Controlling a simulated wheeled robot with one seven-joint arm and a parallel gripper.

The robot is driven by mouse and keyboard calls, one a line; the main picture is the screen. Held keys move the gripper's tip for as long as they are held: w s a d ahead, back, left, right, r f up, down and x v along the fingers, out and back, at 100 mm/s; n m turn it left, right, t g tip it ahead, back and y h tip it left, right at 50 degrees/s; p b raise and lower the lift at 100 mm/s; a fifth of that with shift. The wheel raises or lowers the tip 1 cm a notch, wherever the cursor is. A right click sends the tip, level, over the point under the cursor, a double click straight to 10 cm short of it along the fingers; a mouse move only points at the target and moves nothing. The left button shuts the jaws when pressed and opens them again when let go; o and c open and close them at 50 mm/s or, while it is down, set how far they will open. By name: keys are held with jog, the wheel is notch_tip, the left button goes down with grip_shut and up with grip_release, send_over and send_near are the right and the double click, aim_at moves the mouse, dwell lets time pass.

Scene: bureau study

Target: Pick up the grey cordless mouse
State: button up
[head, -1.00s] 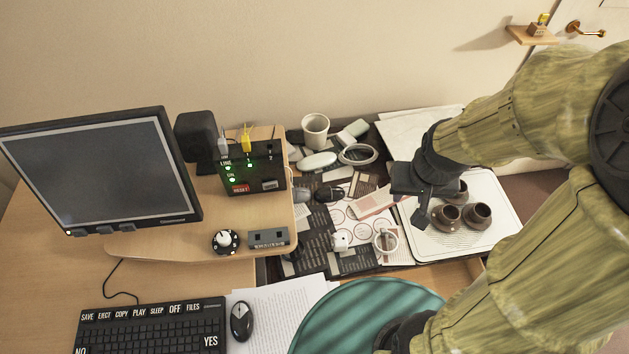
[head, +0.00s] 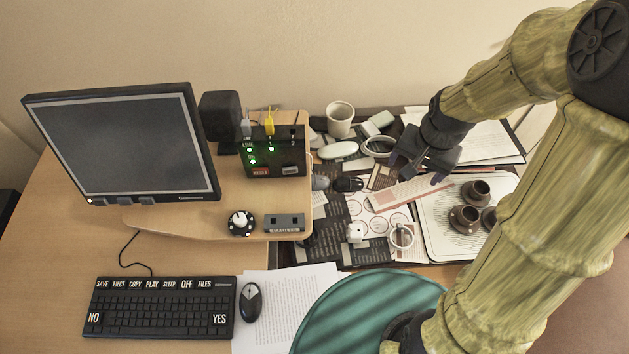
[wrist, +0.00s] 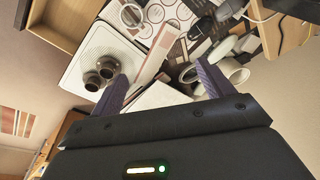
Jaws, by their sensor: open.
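A small grey mouse (head: 320,183) lies on the dark cluttered surface beside the raised wooden shelf, left of a black mouse (head: 348,184). Whether it is cordless cannot be told. My gripper (head: 420,172) is open and empty, above the cluttered surface to the right of both mice, near the back left of the white tray. In the wrist view my gripper (wrist: 162,72) shows its two fingers spread with nothing between them.
A white tray (head: 440,236) holds brown cups (head: 466,218). A white mug (head: 340,119), a pale rounded object (head: 338,150) and a white ring-shaped thing (head: 378,147) stand behind the mice. A black box with cables (head: 275,155) stands on the shelf. Another mouse (head: 250,302) lies by the keyboard (head: 160,308).

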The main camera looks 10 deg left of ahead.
jog(key=w+a+f+m+g+y, duration=0.1)
jog(key=w+a+f+m+y, duration=0.1)
jog(key=w+a+f+m, duration=0.4)
jog(key=w+a+f+m+g+y, duration=0.2)
jog(key=w+a+f+m, duration=0.4)
jog(key=a, duration=0.5)
notch_tip(320, 180, down, 3)
jog(key=shift+w+a+r+b, duration=0.1)
jog(key=shift+w+a+b, duration=0.2)
jog(key=shift+w, duration=0.4)
jog(key=p, duration=0.2)
send_over(319, 177)
jog(key=d, duration=0.2)
jog(key=f, duration=1)
jog(key=shift+s+a+f, duration=0.2)
jog(key=shift+a+f, duration=0.2)
jog(key=shift+f, duration=0.25)
jog(key=shift+f, duration=0.1)
jog(key=shift+w+d+p+x, duration=0.15)
jog(key=shift+p+x, duration=0.1)
jog(key=shift+x, duration=0.6)
jog(key=shift+w+d+p+x, duration=0.1)
jog(key=shift+p+x, duration=0.2)
jog(key=shift+x, duration=0.55)
jog(key=shift+w+d+p+x, duration=0.15)
jog(key=shift+p+x, duration=0.1)
jog(key=shift+x, duration=0.55)
jog(key=shift+f, duration=0.2)
